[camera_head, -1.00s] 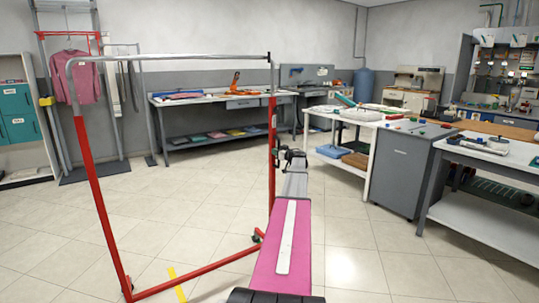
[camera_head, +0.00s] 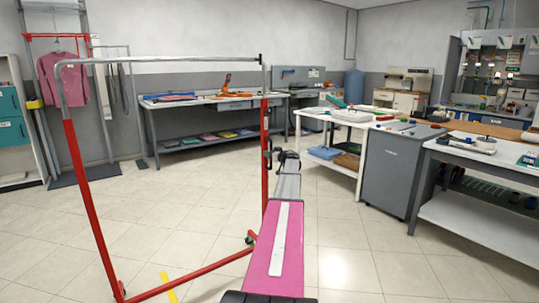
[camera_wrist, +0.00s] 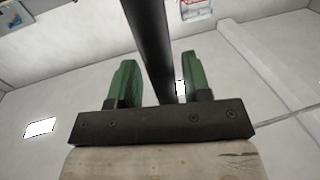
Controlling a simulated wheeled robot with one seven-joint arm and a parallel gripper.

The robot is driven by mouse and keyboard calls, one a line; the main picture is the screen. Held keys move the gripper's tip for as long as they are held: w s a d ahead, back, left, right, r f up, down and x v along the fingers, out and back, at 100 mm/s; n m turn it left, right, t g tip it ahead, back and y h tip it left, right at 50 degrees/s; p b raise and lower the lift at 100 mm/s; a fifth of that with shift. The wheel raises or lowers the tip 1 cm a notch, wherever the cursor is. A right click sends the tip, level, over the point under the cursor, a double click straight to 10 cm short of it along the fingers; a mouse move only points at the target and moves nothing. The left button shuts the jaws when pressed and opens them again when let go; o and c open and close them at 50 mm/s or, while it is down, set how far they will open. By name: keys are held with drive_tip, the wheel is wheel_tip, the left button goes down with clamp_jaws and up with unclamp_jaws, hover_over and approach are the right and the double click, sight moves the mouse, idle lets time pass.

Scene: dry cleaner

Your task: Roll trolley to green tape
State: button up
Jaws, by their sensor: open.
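The trolley is a wheeled garment rack with red lower posts, a red base bar and a grey top rail (camera_head: 165,59). It stands upright and empty in front of me. My gripper (camera_head: 273,156) is by its right post, at a small dark handle. In the wrist view, the green fingers of my gripper (camera_wrist: 158,68) are apart, with a dark bar (camera_wrist: 150,35) between them. I cannot tell whether either finger touches it. A yellow tape strip (camera_head: 168,283) lies on the floor by the rack's front left foot. I see no green tape.
A white table (camera_head: 336,119) and a grey cabinet (camera_head: 390,178) stand to the right, with another worktable (camera_head: 470,222) nearer. A long bench (camera_head: 160,106) runs along the back wall. A pink shirt (camera_head: 66,82) hangs at the left. The tiled floor between is clear.

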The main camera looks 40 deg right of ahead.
drive_tip(key=s+d, duration=0.2)
drive_tip(key=s, duration=0.8)
drive_tip(key=shift+s, duration=0.1)
